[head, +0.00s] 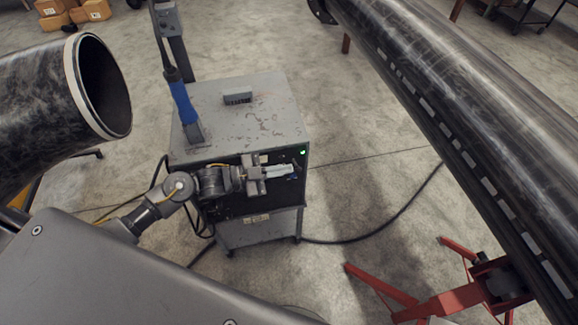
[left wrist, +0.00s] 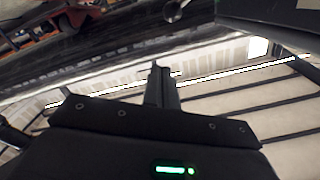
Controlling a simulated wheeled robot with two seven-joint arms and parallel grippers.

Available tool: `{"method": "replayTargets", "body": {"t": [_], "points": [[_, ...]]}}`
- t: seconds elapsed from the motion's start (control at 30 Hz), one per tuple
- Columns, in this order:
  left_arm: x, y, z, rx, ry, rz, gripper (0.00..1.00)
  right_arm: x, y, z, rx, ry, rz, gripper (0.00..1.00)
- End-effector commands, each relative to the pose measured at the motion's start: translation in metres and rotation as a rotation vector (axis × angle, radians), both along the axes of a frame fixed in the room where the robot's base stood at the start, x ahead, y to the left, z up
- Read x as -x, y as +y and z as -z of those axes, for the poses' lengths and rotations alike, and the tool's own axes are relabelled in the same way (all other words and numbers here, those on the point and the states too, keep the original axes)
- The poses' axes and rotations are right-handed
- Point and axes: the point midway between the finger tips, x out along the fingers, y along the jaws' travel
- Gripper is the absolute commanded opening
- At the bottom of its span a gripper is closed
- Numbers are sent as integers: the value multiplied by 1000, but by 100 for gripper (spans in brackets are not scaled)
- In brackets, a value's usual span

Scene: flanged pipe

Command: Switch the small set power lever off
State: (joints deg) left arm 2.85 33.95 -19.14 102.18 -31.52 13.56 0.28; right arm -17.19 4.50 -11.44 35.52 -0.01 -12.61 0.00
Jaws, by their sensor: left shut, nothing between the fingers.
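The small set (head: 245,100) is a worn grey cabinet with a black front panel, standing on the floor in the head view. A green light (head: 303,152) glows at the panel's upper right corner. My left gripper (head: 291,170) is in front of the panel's right part, below and left of that light, pointing right. Its fingers are together and empty; they also show closed in the left wrist view (left wrist: 160,80). I cannot make out the power lever clearly; the gripper covers part of the panel. I cannot tell whether the fingertips touch anything. My right gripper is out of view.
A blue-handled torch (head: 183,100) stands on the cabinet top. A large dark pipe (head: 470,110) runs along the right, above a red stand (head: 440,300). Another pipe end (head: 100,85) is at the left. A black cable (head: 385,222) crosses the floor.

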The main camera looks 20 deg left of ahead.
Motion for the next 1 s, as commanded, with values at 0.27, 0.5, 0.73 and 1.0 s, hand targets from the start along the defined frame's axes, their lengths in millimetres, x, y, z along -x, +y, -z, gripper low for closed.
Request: {"method": "replayTargets", "body": {"t": [0.27,0.5,0.73,1.0], "points": [[-23,-12,23,-2,2,-1,0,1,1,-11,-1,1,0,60],[-29,-11,35,-1,0,0,0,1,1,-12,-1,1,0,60],[-29,-11,36,-1,0,0,0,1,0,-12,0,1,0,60],[-30,-14,39,-8,-10,4,0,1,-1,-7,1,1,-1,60]]}}
